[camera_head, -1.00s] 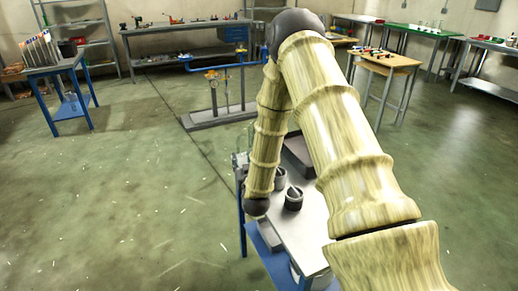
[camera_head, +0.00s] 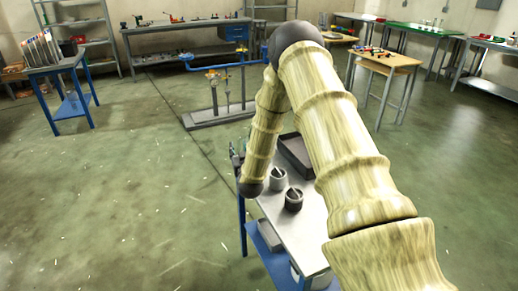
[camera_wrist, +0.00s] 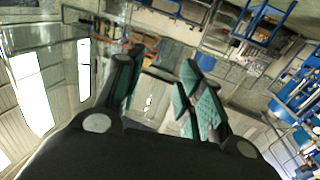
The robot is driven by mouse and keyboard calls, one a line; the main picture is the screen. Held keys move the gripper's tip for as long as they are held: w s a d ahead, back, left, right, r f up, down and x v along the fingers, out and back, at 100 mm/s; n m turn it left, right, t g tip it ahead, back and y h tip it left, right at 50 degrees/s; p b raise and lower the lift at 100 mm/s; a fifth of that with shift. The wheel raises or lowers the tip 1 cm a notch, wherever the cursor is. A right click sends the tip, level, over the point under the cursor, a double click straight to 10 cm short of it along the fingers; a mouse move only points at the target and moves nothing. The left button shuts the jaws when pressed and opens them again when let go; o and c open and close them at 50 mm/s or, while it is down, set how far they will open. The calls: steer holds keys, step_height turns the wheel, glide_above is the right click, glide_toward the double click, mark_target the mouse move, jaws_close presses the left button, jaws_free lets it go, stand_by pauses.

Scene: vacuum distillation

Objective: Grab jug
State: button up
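I cannot make out a jug for certain in either view. Small glassy items (camera_head: 240,148) show at the far left edge of the metal table, partly hidden by my arm. In the wrist view my gripper (camera_wrist: 158,78) has its two green-padded fingers spread apart, with nothing held between them. In the head view the end of my arm is over the table's left edge, and the gripper itself is hidden behind it.
The metal table (camera_head: 300,235) holds two grey mortar-like cups, one farther back (camera_head: 278,179) and one nearer (camera_head: 293,199), and a dark tray (camera_head: 296,152). A pipe stand (camera_head: 216,95) stands behind it. The floor to the left is clear.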

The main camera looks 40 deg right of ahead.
jaws_close()
